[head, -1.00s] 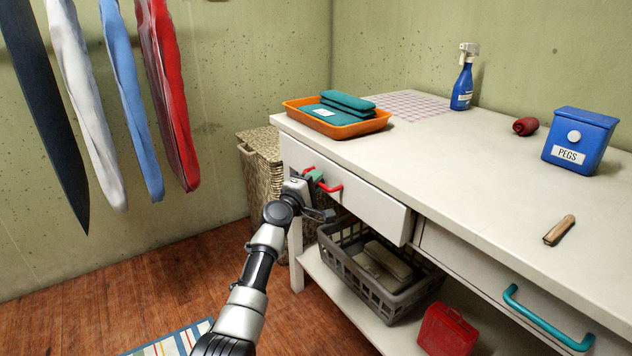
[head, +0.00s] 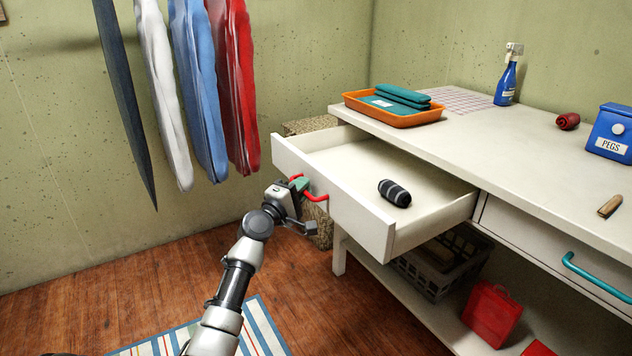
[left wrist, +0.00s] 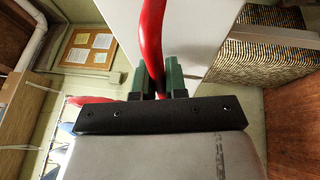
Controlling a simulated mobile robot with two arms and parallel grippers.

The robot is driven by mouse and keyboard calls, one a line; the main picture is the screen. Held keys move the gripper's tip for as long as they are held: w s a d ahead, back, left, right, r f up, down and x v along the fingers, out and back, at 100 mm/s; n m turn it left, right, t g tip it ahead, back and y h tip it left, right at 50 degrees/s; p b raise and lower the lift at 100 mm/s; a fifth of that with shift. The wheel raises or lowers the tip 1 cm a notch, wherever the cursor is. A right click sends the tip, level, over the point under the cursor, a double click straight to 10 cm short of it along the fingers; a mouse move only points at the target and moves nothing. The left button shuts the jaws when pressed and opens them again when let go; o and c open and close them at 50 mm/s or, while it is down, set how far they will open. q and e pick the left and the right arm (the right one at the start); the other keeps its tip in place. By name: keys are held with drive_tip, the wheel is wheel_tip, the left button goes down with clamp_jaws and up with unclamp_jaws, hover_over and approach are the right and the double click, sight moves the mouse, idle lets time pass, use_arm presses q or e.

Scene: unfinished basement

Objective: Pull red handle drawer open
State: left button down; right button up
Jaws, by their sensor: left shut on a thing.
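The white drawer (head: 345,212) with the red handle (head: 316,196) stands well out from the left part of the white table in the head view. A dark rolled item (head: 394,193) lies inside it on the drawer floor. My left gripper (head: 299,184) is shut on the red handle at the drawer's front. In the left wrist view the red handle (left wrist: 152,45) passes between the green fingers of my left gripper (left wrist: 158,80). My right gripper is not in view.
A second drawer with a teal handle (head: 590,275) is closed at the right. A grey basket (head: 440,268) and a red box (head: 491,314) are on the lower shelf. A wicker hamper (head: 310,125) stands behind the drawer. An orange tray (head: 395,113) is on the tabletop.

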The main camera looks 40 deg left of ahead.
use_arm(q)
drive_tip(key=shift+s+a, duration=0.25)
drive_tip(key=shift+s, duration=0.35)
drive_tip(key=shift+s+a, duration=0.2)
drive_tip(key=shift+s, duration=0.4)
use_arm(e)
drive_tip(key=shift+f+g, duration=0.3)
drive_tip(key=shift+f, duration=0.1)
use_arm(q)
drive_tip(key=c, duration=1.4)
unclamp_jaws()
drive_tip(key=shift+c, duration=0.2)
drive_tip(key=s+f, duration=0.2)
drive_tip(key=s, duration=0.8)
drive_tip(key=shift+s+p, duration=0.3)
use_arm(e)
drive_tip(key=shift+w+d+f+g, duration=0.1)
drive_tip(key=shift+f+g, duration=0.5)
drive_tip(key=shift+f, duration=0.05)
use_arm(q)
drive_tip(key=shift+d, duration=0.1)
